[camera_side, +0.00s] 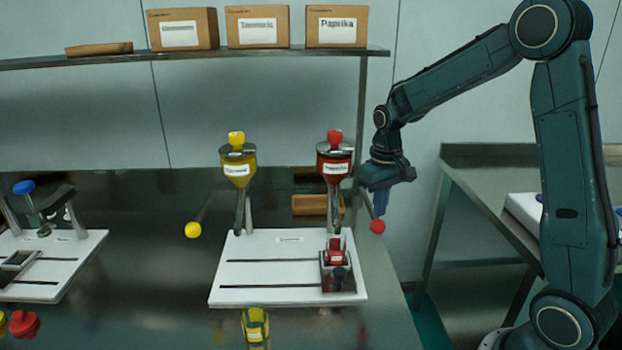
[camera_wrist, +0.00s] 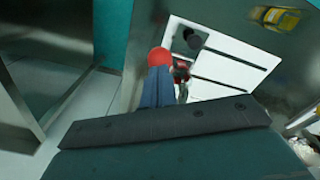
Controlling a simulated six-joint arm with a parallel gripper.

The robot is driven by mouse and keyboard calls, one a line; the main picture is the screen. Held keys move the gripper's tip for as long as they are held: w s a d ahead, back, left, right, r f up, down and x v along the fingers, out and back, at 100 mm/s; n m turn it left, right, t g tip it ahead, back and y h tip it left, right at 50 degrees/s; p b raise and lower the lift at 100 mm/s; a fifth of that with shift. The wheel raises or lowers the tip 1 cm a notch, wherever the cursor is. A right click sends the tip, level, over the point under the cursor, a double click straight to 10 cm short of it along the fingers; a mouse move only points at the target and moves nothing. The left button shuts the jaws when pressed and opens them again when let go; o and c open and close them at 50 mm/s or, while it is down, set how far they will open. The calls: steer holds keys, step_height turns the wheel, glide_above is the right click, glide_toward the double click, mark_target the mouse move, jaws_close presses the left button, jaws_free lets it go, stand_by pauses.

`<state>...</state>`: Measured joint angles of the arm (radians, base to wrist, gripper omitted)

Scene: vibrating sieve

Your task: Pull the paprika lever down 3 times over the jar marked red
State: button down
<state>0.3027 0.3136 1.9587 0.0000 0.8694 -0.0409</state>
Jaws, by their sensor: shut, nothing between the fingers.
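The paprika dispenser (camera_side: 334,160) is a red hopper with a white label and a red cap, on a post at the right of the white board. Its lever ends in a red ball (camera_side: 377,227), low on the right side. My gripper (camera_side: 381,212) points down with its blue fingers shut, just above the red ball; I cannot tell if they touch. In the wrist view the red ball (camera_wrist: 160,57) shows just beyond the fingertips (camera_wrist: 157,72). A red jar (camera_side: 336,252) stands in a dark holder (camera_side: 355,284) under the paprika dispenser; its marking is not readable.
A yellow dispenser (camera_side: 239,168) with a yellow lever ball (camera_side: 193,230) stands left on the same slotted white board (camera_side: 240,295). A yellow jar (camera_side: 255,328) is in front. Another board (camera_side: 60,285) is at left. A shelf (camera_side: 240,55) holds boxes above.

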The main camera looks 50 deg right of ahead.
mark_target(379, 220)
steer(key=shift+f, duration=0.65)
steer(key=shift+f, duration=2.35)
steer(key=shift+r, duration=4.8)
